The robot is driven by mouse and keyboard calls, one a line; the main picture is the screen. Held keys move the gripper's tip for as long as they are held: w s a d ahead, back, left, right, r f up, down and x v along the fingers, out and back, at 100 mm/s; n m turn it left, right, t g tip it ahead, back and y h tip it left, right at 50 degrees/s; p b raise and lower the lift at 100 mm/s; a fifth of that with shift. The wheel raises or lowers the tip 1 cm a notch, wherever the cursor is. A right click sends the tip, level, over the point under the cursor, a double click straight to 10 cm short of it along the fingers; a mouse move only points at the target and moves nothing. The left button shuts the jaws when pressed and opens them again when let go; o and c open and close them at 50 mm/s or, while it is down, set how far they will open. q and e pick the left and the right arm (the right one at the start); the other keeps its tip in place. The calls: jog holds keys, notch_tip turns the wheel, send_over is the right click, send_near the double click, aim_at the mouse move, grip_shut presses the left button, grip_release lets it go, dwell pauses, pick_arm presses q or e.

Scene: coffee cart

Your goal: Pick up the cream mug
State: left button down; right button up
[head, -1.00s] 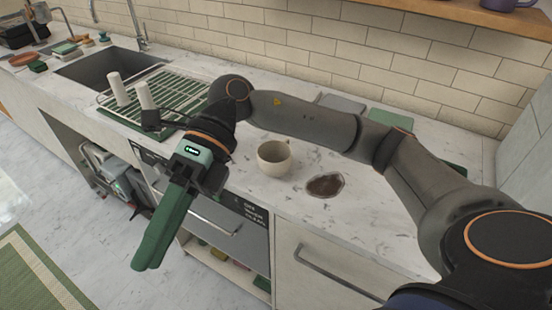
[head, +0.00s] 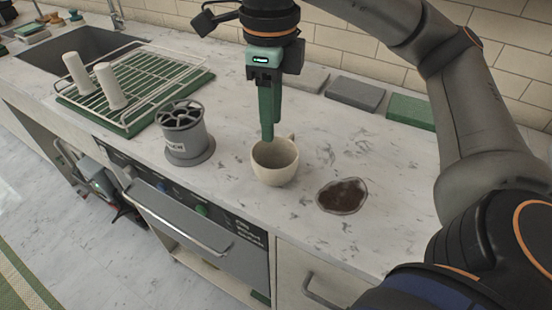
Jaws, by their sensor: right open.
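The cream mug (head: 274,166) stands upright on the marble counter in the middle of the head view. Its handle is at the back, partly hidden. My right gripper (head: 268,135) points down from above, with its green fingers at the mug's far rim. The fingers overlap each other in this view, and I cannot tell whether they touch the mug. The gripper is open and nothing shows between its fingers. My left gripper is not in view.
A dish rack (head: 135,88) with two white cylinders is farther left. Grey (head: 355,93) and green (head: 411,111) blocks lie by the wall.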

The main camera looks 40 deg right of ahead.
send_over(268, 171)
jog(key=f, duration=0.4)
jog(key=d+f+b, duration=0.1)
jog(key=f, duration=0.1)
jog(key=shift+f, duration=0.15)
jog(key=shift+w+a+f, duration=0.1)
jog(key=shift+a+f, duration=0.15)
jog(key=shift+f, duration=1.15)
jog(key=shift+a+f, duration=0.2)
jog(key=shift+f, duration=1.15)
grip_shut()
